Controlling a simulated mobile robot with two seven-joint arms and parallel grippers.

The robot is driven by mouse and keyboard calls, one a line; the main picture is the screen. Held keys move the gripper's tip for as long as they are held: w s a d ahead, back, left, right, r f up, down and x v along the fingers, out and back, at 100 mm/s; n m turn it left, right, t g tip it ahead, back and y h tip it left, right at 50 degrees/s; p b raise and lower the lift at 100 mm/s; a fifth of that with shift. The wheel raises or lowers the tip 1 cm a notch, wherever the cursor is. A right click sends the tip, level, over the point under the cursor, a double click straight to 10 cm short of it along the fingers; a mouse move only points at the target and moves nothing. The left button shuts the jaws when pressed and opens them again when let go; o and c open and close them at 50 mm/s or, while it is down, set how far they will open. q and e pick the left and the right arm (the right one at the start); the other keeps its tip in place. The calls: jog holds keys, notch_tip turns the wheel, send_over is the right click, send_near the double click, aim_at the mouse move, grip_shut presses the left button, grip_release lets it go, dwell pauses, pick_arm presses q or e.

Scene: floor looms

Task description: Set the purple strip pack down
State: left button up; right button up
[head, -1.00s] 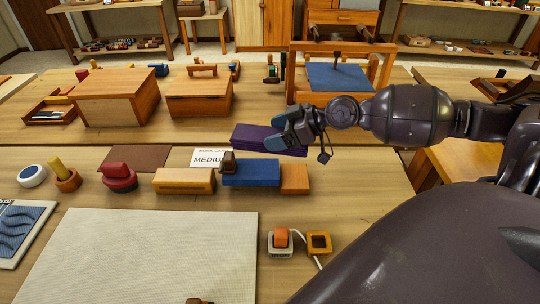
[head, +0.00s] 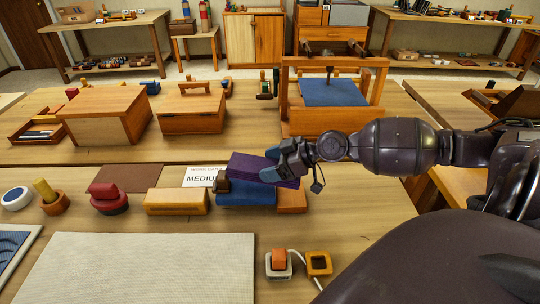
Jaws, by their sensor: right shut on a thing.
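The purple strip pack (head: 248,166) is a flat purple bundle near the middle of the head view. My right gripper (head: 277,173), coming in from the right, is shut on the pack's right end. The pack lies just above or behind the top of a blue block (head: 245,196) in the picture and overlaps its upper edge. I cannot tell whether they touch. A white card reading "MEDIUM" (head: 198,179) is at the pack's left. My left gripper is not in view.
A small dark wooden piece (head: 222,184) is near the pack's left end. An orange-brown block (head: 292,200) adjoins the blue block on the right. A yellow wooden block (head: 177,201) is to the left. A large pale mat (head: 140,268) lies in front. A loom frame (head: 333,92) stands behind.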

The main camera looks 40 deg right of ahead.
jog(key=shift+s+f, duration=0.15)
jog(key=shift+f, duration=0.95)
jog(key=shift+s+f, duration=0.15)
jog(key=shift+f, duration=0.9)
jog(key=shift+c, duration=0.6)
jog(key=o, duration=1.3)
jog(key=shift+f, duration=0.1)
jog(key=shift+c, duration=0.2)
jog(key=shift+o, duration=1.3)
jog(key=shift+w, duration=0.2)
jog(key=shift+r, duration=0.25)
